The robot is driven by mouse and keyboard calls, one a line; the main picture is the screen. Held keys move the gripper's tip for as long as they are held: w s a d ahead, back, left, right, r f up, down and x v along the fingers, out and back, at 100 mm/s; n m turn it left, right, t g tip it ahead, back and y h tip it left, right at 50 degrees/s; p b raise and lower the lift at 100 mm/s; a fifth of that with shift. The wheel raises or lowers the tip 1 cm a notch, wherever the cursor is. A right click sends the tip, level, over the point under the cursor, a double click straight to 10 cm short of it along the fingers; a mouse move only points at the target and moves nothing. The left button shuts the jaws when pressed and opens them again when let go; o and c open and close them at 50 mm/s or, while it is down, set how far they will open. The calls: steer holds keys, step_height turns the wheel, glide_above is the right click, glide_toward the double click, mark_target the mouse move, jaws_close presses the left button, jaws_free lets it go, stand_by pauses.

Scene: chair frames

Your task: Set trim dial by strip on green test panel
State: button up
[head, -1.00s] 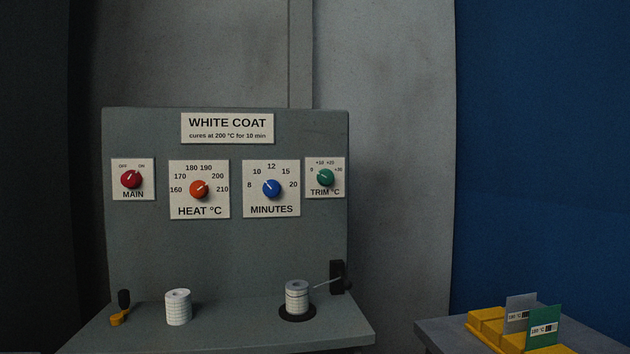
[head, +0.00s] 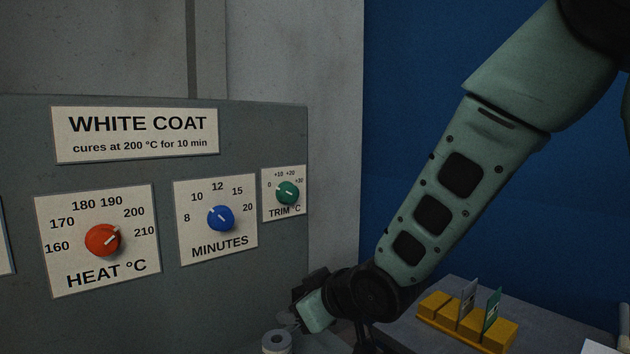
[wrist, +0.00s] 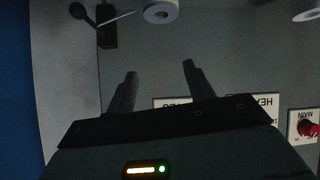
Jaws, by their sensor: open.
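The green trim dial (head: 287,193) sits on its white plate at the right of the oven panel. Its white mark seems to point to the upper left, towards 0. The green test panel (head: 491,311) stands upright in a yellow rack (head: 433,306) at the right; its strip is too small to read here. My gripper (head: 289,320) is below the trim plate and apart from it, above the shelf. In the wrist view my gripper (wrist: 159,70) shows two fingers spread apart with nothing between them.
A grey test panel (head: 467,298) stands beside the green one. The blue minutes dial (head: 220,218) and orange heat dial (head: 102,240) lie left of the trim dial. A white roll (head: 277,342) stands below my gripper. A black lever (wrist: 107,28) shows in the wrist view.

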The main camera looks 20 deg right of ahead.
steer(key=w+d+r+t+p, duration=0.35)
steer(key=w+r, duration=0.25)
steer(key=r, duration=0.3)
steer(key=n+t+y+p, duration=0.2)
steer(key=t, duration=0.2)
glide_toward(293, 195)
steer(key=shift+g, duration=0.25)
steer(key=x, duration=0.3)
steer(key=p+x, duration=0.1)
steer(key=x, duration=0.1)
steer(key=p+x, duration=0.1)
steer(key=x, duration=0.2)
steer(key=shift+w+a+r, duration=0.15)
steer(key=shift+w+r, duration=0.15)
steer(key=shift+w, duration=0.25)
steer(key=shift+c, duration=1)
steer(key=shift+f, duration=0.1)
steer(key=c, duration=0.4)
